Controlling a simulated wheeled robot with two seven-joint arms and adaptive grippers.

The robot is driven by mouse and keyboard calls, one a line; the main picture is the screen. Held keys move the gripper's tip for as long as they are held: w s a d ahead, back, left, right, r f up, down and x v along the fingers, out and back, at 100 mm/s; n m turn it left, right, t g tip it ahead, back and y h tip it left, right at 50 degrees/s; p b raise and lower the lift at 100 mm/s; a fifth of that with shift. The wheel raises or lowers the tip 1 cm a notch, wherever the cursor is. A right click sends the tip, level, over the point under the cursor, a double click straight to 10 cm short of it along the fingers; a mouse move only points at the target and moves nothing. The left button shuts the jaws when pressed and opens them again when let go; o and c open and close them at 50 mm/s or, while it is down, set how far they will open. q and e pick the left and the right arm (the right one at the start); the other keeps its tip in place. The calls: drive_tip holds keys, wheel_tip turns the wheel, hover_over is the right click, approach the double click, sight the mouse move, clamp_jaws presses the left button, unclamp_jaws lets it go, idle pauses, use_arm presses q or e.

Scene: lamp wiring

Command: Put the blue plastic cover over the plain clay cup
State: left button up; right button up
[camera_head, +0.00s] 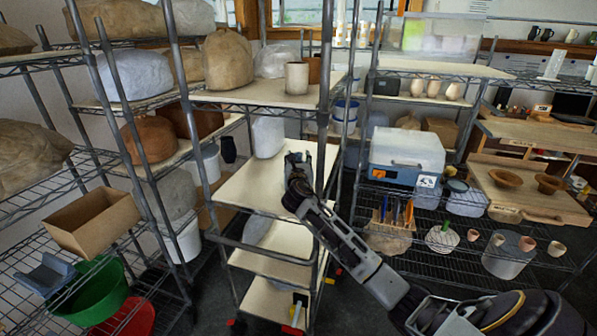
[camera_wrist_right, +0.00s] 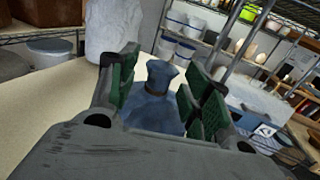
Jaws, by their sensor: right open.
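The blue plastic cover (camera_wrist_right: 155,108) shows in the right wrist view, with a narrow neck and flared top, on a pale shelf. My right gripper (camera_wrist_right: 158,88) is open, its green-padded fingers on either side of the cover; I cannot tell whether they touch it. In the head view my right gripper (camera_head: 297,158) is over the middle shelf of the cart, and the cover is not visible there, probably hidden by the gripper. A plain beige clay cup (camera_head: 297,77) stands upright and uncovered on the shelf above. My left gripper is not in view.
A white wrapped lump (camera_head: 268,137) stands at the back of the middle shelf (camera_head: 240,190). Metal posts (camera_head: 325,95) of the cart frame stand close to my right arm. Several small cups (camera_head: 500,240) stand on the wire rack at right.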

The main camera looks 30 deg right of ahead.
drive_tip(key=shift+x, duration=1.35)
clamp_jaws()
